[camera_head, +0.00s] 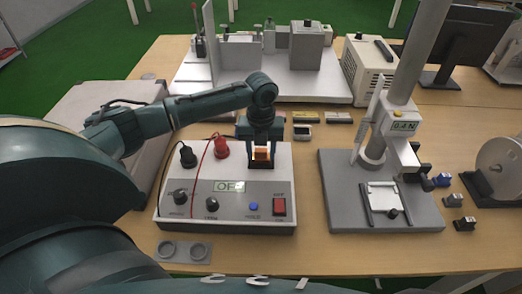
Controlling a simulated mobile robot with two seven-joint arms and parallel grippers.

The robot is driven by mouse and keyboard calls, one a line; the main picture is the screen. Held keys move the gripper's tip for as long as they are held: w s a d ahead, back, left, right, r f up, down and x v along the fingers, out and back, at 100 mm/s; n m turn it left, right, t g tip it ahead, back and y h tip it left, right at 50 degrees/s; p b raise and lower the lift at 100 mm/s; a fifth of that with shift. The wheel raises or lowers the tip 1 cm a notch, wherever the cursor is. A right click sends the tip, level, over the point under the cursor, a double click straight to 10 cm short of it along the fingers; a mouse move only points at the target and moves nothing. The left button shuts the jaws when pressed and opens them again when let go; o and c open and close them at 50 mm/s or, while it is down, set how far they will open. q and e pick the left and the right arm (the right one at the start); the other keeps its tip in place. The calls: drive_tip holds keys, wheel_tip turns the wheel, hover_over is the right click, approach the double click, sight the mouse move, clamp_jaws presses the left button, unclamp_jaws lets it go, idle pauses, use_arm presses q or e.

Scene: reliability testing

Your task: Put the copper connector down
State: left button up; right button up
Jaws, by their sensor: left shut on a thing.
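My left gripper (260,166) points down over the back right part of the grey control box (232,183). It is shut on the copper connector (261,154), a small orange-copper piece showing between the fingers. I cannot tell whether the connector touches the box or is held just above it. The lower part of the connector is partly hidden by the fingers. My right gripper is not in view.
The box carries black and red plugs (221,148), knobs, a small display and a red switch (279,207). A grey test stand (375,222) stands to the right. Small blocks (302,132) lie behind. Table between box and stand is clear.

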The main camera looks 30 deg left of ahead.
sight(261, 150)
use_arm(q)
drive_tip(key=shift+f, duration=0.2)
drive_tip(key=shift+f, duration=0.15)
drive_tip(key=o, duration=1)
wheel_tip(261, 150, up, 12)
drive_tip(key=shift+r, duration=0.15)
idle(0.5)
